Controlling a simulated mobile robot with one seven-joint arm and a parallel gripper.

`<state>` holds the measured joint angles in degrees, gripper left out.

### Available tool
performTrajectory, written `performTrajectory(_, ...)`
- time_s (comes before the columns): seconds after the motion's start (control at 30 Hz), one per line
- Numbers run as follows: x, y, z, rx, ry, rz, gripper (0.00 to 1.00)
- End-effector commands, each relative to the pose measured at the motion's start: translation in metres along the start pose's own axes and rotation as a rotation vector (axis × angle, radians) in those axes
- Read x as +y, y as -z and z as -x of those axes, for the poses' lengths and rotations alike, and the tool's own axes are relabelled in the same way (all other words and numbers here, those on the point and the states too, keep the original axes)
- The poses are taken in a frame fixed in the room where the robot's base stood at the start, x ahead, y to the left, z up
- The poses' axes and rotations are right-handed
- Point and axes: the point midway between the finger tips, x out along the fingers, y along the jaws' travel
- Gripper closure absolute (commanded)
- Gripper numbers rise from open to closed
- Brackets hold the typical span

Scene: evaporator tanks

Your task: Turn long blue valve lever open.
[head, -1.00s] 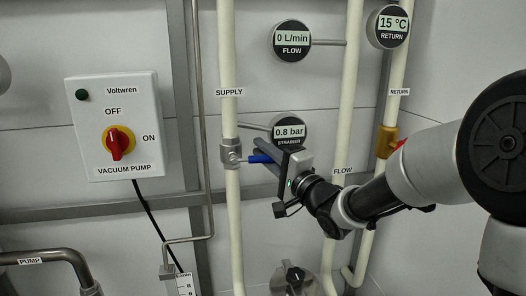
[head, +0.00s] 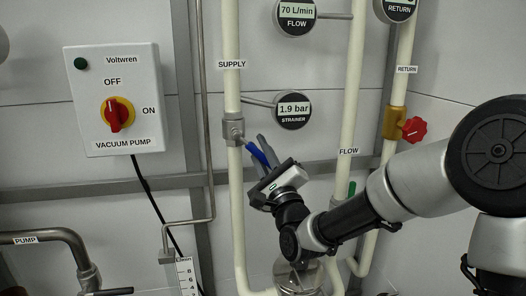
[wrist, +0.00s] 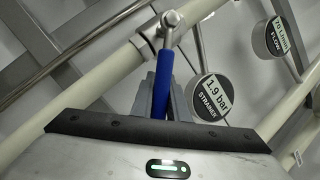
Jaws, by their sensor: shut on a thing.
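The long blue valve lever (head: 257,153) sits on the grey valve body (head: 233,130) of the supply pipe. It slants down to the right from the valve. My gripper (head: 267,158) is shut on the lever, coming from below right. In the wrist view the blue lever (wrist: 163,84) stands between my grey fingers, with its metal stem (wrist: 170,24) running up to the valve. The lever's lower end is hidden by my gripper. The flow gauge (head: 295,15) reads 70 L/min, and the strainer gauge (head: 292,109) reads 1.9 bar.
The vacuum pump switch box (head: 114,100) is on the wall at left. A red handle (head: 413,130) on a brass valve is on the return pipe at right, above my arm. A pipe with a green handle (head: 351,190) runs behind my arm.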

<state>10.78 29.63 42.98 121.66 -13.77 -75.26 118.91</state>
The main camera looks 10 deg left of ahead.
Motion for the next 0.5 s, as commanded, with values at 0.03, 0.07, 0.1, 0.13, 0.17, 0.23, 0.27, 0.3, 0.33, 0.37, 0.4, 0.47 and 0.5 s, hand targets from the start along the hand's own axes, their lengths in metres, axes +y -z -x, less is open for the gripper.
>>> performTrajectory(0.03,0.0056,0.0025,0.0024,0.007,0.006,-0.026,1.0)
performTrajectory(0.07,0.0065,0.0023,0.0026,0.009,0.012,-0.039,1.0)
performTrajectory(0.1,0.0076,0.0021,0.0027,0.013,0.018,-0.054,1.0)
performTrajectory(0.13,0.0083,0.002,0.0028,0.016,0.023,-0.064,1.0)
performTrajectory(0.17,0.009,0.0019,0.0029,0.018,0.026,-0.074,1.0)
performTrajectory(0.23,0.0103,0.0016,0.003,0.022,0.033,-0.092,1.0)
performTrajectory(0.27,0.0107,0.0014,0.003,0.024,0.036,-0.099,1.0)
performTrajectory(0.3,0.0112,0.0011,0.003,0.025,0.039,-0.106,1.0)
performTrajectory(0.33,0.0115,0.0009,0.003,0.026,0.04,-0.111,1.0)
performTrajectory(0.37,0.0116,0.0007,0.0029,0.026,0.042,-0.114,1.0)
performTrajectory(0.4,0.0118,0.0006,0.0029,0.027,0.043,-0.118,1.0)
performTrajectory(0.47,0.0119,0.0004,0.0029,0.028,0.045,-0.121,1.0)
performTrajectory(0.5,0.0119,0.0004,0.0029,0.028,0.046,-0.122,1.0)
